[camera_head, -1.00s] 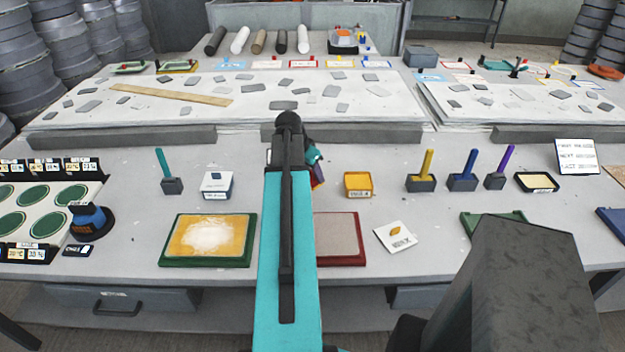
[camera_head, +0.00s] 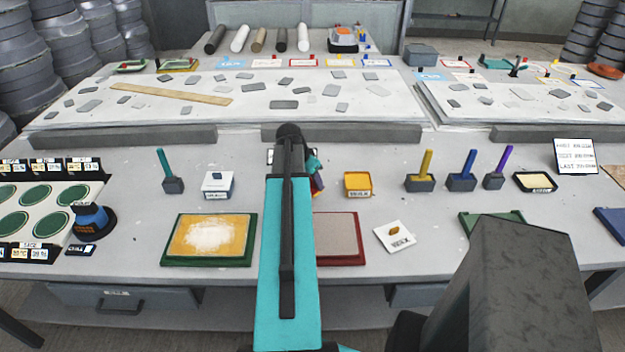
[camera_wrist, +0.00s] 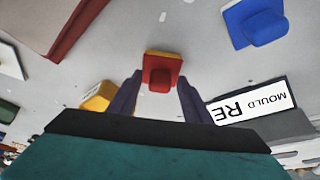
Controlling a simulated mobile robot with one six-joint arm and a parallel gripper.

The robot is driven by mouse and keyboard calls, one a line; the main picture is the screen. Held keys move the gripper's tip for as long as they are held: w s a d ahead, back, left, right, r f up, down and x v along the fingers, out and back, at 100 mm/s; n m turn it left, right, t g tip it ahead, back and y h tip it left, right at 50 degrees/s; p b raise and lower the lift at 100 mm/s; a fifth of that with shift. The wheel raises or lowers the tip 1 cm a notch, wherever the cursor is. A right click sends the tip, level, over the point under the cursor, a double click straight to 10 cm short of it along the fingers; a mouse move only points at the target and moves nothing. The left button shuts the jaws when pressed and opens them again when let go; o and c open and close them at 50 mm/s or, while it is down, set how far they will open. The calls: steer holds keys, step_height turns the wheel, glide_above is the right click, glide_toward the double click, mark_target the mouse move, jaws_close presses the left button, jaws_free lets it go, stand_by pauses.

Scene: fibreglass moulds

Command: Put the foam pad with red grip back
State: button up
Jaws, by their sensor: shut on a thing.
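The foam pad with red grip (camera_wrist: 161,71) sits between the two dark fingertips of my gripper (camera_wrist: 160,92) in the wrist view. Its red grip faces the camera and a yellow edge shows behind it. My gripper is shut on it. In the head view my teal arm hides most of the gripper, and only a small red part of the pad shows at the arm's right side. I cannot tell whether the pad touches the table.
A blue block (camera_wrist: 256,22) and a sign reading "MOULD RE" (camera_wrist: 252,103) lie nearby. A yellow box (camera_head: 358,184) stands right of the arm; it also shows in the wrist view (camera_wrist: 99,97). Red-framed (camera_head: 340,240) and green-framed (camera_head: 208,240) moulds lie in front.

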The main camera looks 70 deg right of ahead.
steer(key=shift+f, duration=0.15)
steer(key=o, duration=1)
steer(key=shift+r, duration=0.25)
steer(key=b+v, duration=0.2)
steer(key=v, duration=0.9)
steer(key=shift+a+r, duration=0.25)
steer(key=shift+r, duration=0.1)
